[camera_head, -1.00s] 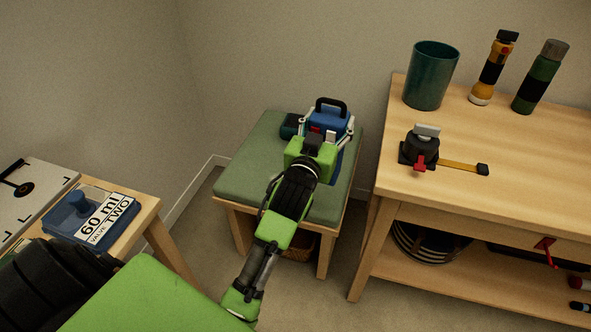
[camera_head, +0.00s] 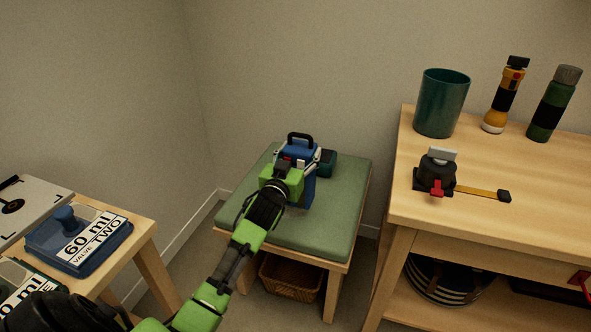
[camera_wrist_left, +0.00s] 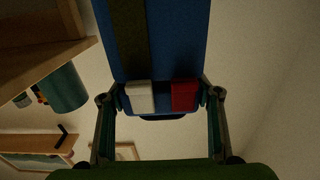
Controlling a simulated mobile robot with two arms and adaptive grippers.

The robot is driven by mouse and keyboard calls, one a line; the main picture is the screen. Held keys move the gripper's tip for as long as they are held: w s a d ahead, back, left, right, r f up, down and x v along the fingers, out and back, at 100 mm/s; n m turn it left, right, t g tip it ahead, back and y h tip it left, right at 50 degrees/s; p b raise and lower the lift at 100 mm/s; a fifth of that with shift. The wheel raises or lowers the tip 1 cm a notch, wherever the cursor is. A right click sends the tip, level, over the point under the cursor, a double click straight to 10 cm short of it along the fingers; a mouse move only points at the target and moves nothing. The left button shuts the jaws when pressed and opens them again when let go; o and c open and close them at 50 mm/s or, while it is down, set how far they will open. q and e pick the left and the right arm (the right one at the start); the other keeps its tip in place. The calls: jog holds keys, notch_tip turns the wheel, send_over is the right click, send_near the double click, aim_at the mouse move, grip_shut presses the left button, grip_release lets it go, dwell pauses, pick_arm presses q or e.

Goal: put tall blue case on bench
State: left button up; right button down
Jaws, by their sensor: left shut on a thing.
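The tall blue case (camera_head: 309,192) is upright at the green-cushioned bench (camera_head: 338,222), with a black handle on top. My left gripper (camera_head: 294,164) is shut on it, its fingers on either side of its upper part. In the left wrist view the case (camera_wrist_left: 186,40) shows a dark strap and white and red latches, between the two fingers of the left gripper (camera_wrist_left: 162,108). The arm hides part of the case's front, and I cannot tell whether its base touches the cushion. My right gripper is not in view.
A dark teal box (camera_head: 326,163) is on the bench just right of the case. The cushion's front and right are clear. A wicker basket (camera_head: 291,277) is under the bench. A wooden workbench (camera_head: 520,222) stands right, and a low table with a blue valve box (camera_head: 78,243) left.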

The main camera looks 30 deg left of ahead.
pick_arm(q)
jog(key=shift+w+a+f, duration=0.15)
jog(key=shift+a+f, duration=0.55)
jog(key=f, duration=0.1)
jog(key=f+b, duration=0.2)
jog(key=shift+w+a+f, duration=0.1)
jog(key=shift+a+f, duration=0.15)
jog(key=shift+f, duration=0.1)
jog(key=shift+r, duration=0.1)
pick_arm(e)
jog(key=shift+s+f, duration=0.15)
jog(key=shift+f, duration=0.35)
pick_arm(q)
jog(key=o, duration=2)
jog(key=shift+f, duration=0.25)
jog(key=shift+r, duration=0.15)
